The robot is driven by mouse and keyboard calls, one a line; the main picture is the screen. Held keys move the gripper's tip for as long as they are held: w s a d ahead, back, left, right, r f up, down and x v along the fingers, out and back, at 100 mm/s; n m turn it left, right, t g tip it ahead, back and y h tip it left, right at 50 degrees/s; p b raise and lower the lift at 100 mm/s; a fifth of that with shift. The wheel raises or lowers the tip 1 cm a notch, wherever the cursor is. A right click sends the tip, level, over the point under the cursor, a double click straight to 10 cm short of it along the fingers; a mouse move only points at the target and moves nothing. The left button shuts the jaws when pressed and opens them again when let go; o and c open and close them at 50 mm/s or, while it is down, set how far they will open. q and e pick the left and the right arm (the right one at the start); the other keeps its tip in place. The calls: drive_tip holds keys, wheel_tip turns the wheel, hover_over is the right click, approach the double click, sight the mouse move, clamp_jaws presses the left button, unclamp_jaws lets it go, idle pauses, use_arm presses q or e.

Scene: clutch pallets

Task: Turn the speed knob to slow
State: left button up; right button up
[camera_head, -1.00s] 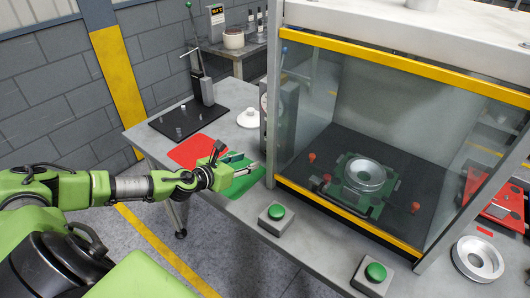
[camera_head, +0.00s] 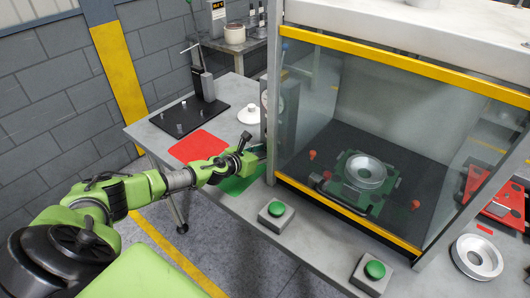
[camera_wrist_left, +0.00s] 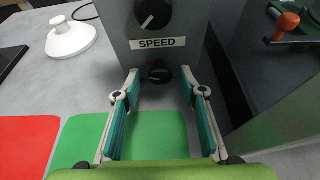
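The speed knob (camera_wrist_left: 153,13) is a round black dial with a white pointer mark, on a grey panel above a label reading SPEED (camera_wrist_left: 158,43). A smaller dark knob with a red mark (camera_wrist_left: 159,73) sits below the label. My left gripper (camera_wrist_left: 160,76) is open in the left wrist view, its teal-lined fingers apart around the lower knob's position in the picture, below the speed knob. I cannot tell whether they touch anything. In the head view my left gripper (camera_head: 258,152) is by the grey control box (camera_head: 286,118) left of the glass cabinet. My right gripper is not in view.
A green mat (camera_wrist_left: 150,133) and a red mat (camera_head: 199,147) lie on the bench. A white cone-shaped piece (camera_head: 248,114) stands behind them. The glass cabinet (camera_head: 350,130) closes off the right side. Two green buttons (camera_head: 277,209) (camera_head: 375,269) stand in front.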

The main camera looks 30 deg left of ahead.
use_arm(q)
clamp_jaws()
drive_tip(key=shift+a+f+n+h+b, duration=0.1)
drive_tip(key=shift+f+n+h+b, duration=0.3)
drive_tip(key=shift+b, duration=0.85)
drive_tip(key=n+h+b, duration=0.1)
drive_tip(key=n+b, duration=0.1)
drive_tip(key=b, duration=0.2)
drive_tip(key=n+h+b, duration=0.2)
drive_tip(key=n+b, duration=0.1)
drive_tip(key=b, duration=0.1)
drive_tip(key=shift+a+h, duration=0.2)
drive_tip(key=shift+h, duration=0.1)
drive_tip(key=shift+n+t+h+b, duration=0.3)
drive_tip(key=shift+n+t+b, duration=0.2)
drive_tip(key=shift+n+b, duration=0.55)
drive_tip(key=shift+r+n+h+b, duration=0.1)
drive_tip(key=shift+n+h+b, duration=0.3)
drive_tip(key=shift+n+b, duration=0.35)
drive_tip(key=shift+r, duration=0.1)
